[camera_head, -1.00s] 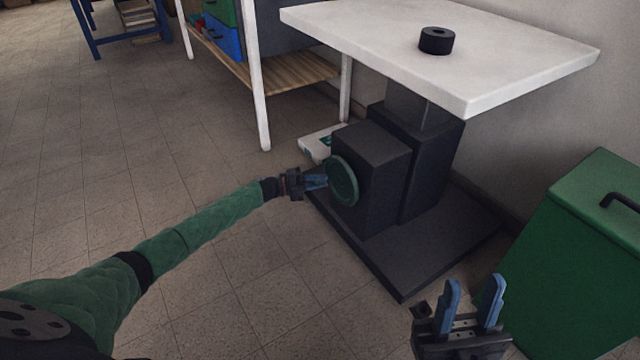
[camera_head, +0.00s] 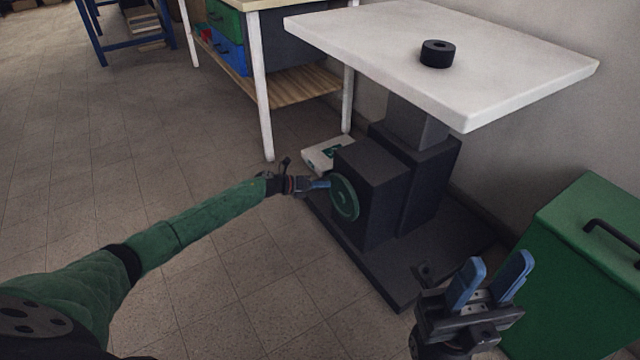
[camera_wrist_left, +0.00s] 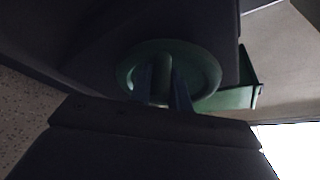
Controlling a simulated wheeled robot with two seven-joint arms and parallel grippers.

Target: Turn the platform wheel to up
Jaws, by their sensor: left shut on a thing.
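The green platform wheel (camera_head: 345,199) is on the left side of the dark box at the foot of the lift platform. The white platform top (camera_head: 400,40) rests on a dark column (camera_head: 416,122). My left gripper (camera_head: 326,185) is at the wheel's near face. In the left wrist view its blue fingers (camera_wrist_left: 162,90) are shut on a raised green part in the middle of the wheel (camera_wrist_left: 207,66). My right gripper (camera_head: 492,282) is open and empty, in front of the platform's base.
A green bin (camera_head: 585,260) with a dark handle stands at the right. A white box (camera_head: 326,153) lies on the floor behind the wheel. A workbench (camera_head: 285,88) stands at the back. Floor at left is clear.

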